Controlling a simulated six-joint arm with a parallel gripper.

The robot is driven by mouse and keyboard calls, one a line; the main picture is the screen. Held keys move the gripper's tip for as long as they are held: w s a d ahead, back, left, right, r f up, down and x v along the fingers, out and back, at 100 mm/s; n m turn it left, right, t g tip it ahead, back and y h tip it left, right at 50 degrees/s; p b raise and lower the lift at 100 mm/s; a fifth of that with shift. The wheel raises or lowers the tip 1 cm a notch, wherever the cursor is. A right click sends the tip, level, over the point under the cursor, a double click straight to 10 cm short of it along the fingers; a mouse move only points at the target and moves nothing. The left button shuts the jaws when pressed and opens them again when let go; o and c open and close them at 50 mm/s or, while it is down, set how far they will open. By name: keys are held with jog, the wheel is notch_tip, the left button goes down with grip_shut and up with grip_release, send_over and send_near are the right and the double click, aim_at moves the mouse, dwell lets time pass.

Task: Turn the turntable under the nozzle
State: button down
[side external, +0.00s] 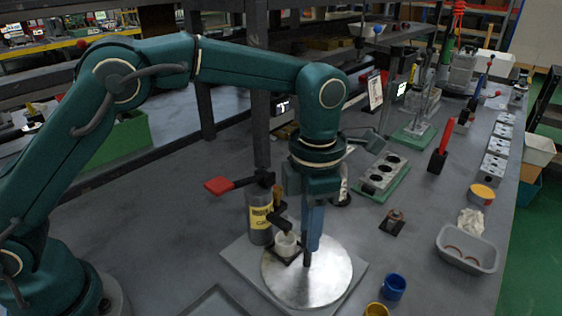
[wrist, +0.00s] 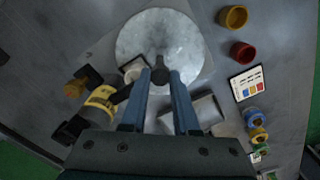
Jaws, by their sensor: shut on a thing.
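The turntable (side external: 330,273) is a round silver disc on a grey square base; it also shows at the top of the wrist view (wrist: 160,35). My gripper (side external: 308,250) points down over the disc, its blue fingers shut on a dark upright peg (side external: 307,259). In the wrist view the peg's dark top (wrist: 160,74) shows between the fingertips. The dark nozzle (side external: 284,224) juts from a grey canister with a yellow label (side external: 261,218). A small pale cup (side external: 286,244) stands below the nozzle in a dark square holder at the disc's left edge.
A red-handled lever (side external: 219,185) sticks out left of the canister. A blue cup (side external: 393,287) and a yellow cup (side external: 376,309) stand right of the turntable base. A grey tray (side external: 467,250) and a metal block on a green plate (side external: 384,175) are farther right.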

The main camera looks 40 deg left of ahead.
jog(key=c, duration=0.7)
grip_release()
jog(key=shift+o, duration=0.2)
jog(key=shift+r, duration=0.15)
jog(key=shift+r, duration=2.5)
